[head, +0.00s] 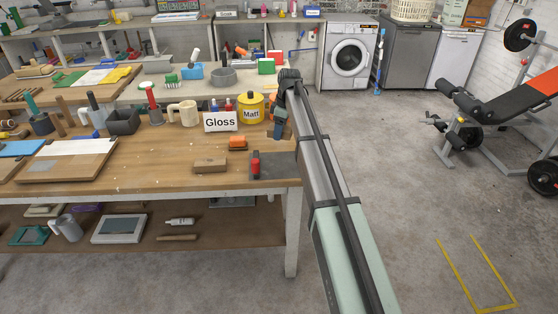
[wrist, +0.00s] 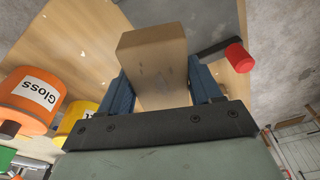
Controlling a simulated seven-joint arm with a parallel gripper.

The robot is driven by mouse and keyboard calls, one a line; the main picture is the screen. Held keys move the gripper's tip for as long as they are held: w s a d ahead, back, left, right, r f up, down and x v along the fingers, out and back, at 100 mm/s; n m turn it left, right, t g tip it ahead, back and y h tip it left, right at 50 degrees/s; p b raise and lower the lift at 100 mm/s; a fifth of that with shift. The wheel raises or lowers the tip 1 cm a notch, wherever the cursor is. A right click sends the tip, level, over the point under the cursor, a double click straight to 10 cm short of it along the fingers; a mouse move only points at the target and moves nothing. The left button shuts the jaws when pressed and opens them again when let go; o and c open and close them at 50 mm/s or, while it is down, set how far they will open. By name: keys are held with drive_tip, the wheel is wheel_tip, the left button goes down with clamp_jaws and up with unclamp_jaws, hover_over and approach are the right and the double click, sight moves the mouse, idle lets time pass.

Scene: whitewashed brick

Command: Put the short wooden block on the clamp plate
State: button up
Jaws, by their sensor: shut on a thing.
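My gripper (head: 279,128) is above the right end of the workbench in the head view. In the wrist view its blue fingers (wrist: 165,90) are shut on a wooden block (wrist: 152,62), one on each side. The held block is mostly hidden in the head view. The dark grey clamp plate (head: 280,166) lies at the bench's right end, below my gripper. A red-handled clamp (head: 256,164) stands at the plate's left side; its red handle also shows in the wrist view (wrist: 238,57), right of the block.
The Gloss sign (head: 221,122) and yellow Matt tin (head: 251,108) stand behind. An orange Gloss tin (wrist: 30,100) is left in the wrist view. Bare bench lies in front.

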sight(279, 159)
drive_tip(key=shift+s+f+n, duration=0.1)
drive_tip(key=shift+s+n, duration=0.55)
drive_tip(key=shift+n, duration=0.25)
drive_tip(key=shift+s+n, duration=0.1)
drive_tip(key=shift+n, duration=0.8)
drive_tip(key=shift+f, duration=5)
drive_tip(key=shift+f, duration=0.1)
drive_tip(key=o, duration=1.1)
drive_tip(key=r, duration=0.4)
drive_tip(key=d+r, duration=0.1)
drive_tip(key=r, duration=0.7)
drive_tip(key=shift+d, duration=0.4)
